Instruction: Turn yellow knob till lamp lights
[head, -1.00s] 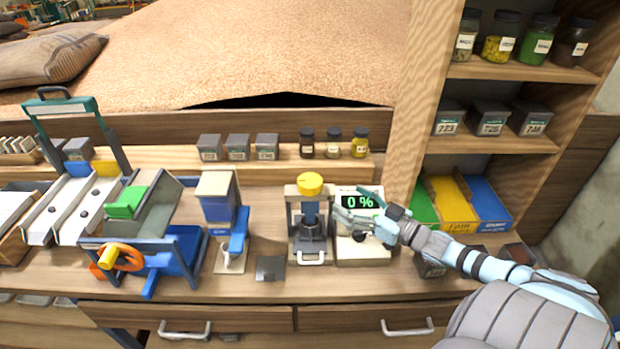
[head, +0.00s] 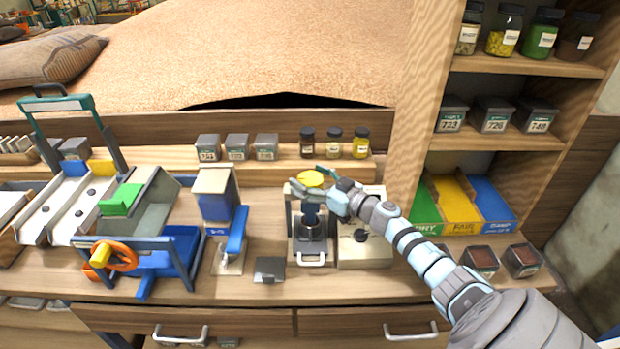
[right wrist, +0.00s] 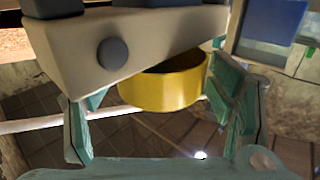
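The yellow knob (head: 311,179) sits on top of a small grey device (head: 309,235) with a metal cup inside it. In the right wrist view the knob (right wrist: 165,88) lies between the two teal fingers, with gaps beside it. My right gripper (head: 316,190) is open around the knob, its fingers spread on either side. The white meter (head: 365,250) stands just right of the device; my gripper and wrist hide its display. I cannot make out a lit lamp on the device. My left gripper is not in view.
A blue and grey dispenser (head: 217,210) stands to the left, beyond a small dark plate (head: 269,269). Small jars (head: 334,142) stand on the ledge behind the knob. A wooden shelf post (head: 410,110) rises behind my right arm. Drawers with handles line the bench front.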

